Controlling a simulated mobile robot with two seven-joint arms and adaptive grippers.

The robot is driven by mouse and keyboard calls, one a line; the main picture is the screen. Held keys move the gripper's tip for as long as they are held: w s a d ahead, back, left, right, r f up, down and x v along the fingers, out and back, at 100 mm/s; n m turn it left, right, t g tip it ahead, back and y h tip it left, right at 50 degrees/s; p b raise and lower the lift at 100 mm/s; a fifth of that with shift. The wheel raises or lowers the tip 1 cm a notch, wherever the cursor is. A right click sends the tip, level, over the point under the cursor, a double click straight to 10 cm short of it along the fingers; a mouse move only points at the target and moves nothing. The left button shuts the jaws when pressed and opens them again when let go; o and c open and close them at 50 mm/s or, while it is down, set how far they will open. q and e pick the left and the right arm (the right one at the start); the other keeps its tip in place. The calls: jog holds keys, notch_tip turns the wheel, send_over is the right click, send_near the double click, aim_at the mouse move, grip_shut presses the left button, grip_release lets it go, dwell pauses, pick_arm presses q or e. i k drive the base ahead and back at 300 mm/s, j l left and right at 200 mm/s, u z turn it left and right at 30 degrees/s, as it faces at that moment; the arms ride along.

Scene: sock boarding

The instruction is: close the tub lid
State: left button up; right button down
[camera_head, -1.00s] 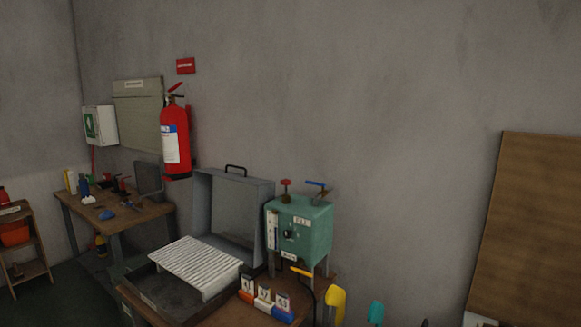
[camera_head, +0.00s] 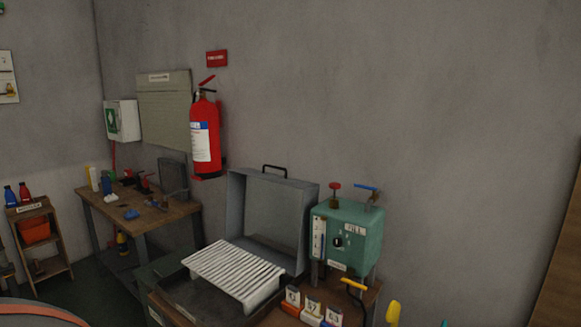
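A grey tub lid (camera_head: 275,213) stands open and upright at the back of a dark shallow tub (camera_head: 203,300), with a black handle (camera_head: 274,169) on its top edge. A white ribbed rack (camera_head: 232,272) lies over the tub, tilted down toward the front right. Neither of my grippers shows in the head view.
A green box with red and blue valves (camera_head: 347,238) stands right of the lid. Several small labelled blocks (camera_head: 312,307) and a yellow-handled tool (camera_head: 353,285) sit in front of it. A wooden workbench (camera_head: 140,216), a red fire extinguisher (camera_head: 206,137) and a small shelf (camera_head: 40,246) are to the left.

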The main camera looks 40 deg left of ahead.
aim_at(293, 266)
jog(key=j+z, duration=0.15)
jog(key=j, duration=0.35)
jog(key=k+j+z, duration=0.15)
jog(key=j, duration=0.3)
jog(key=j+z, duration=0.2)
jog(key=j, duration=0.3)
jog(key=k+j+z, duration=0.15)
jog(key=j, duration=0.3)
jog(key=k+j, duration=0.1)
jog(key=j, duration=0.3)
jog(key=k+j, duration=0.1)
jog(key=j, duration=0.3)
jog(key=k+j, duration=0.15)
jog(key=j, duration=0.2)
jog(key=k+j, duration=0.1)
jog(key=j, duration=0.3)
jog(key=k+j+z, duration=0.1)
jog(key=j, duration=0.3)
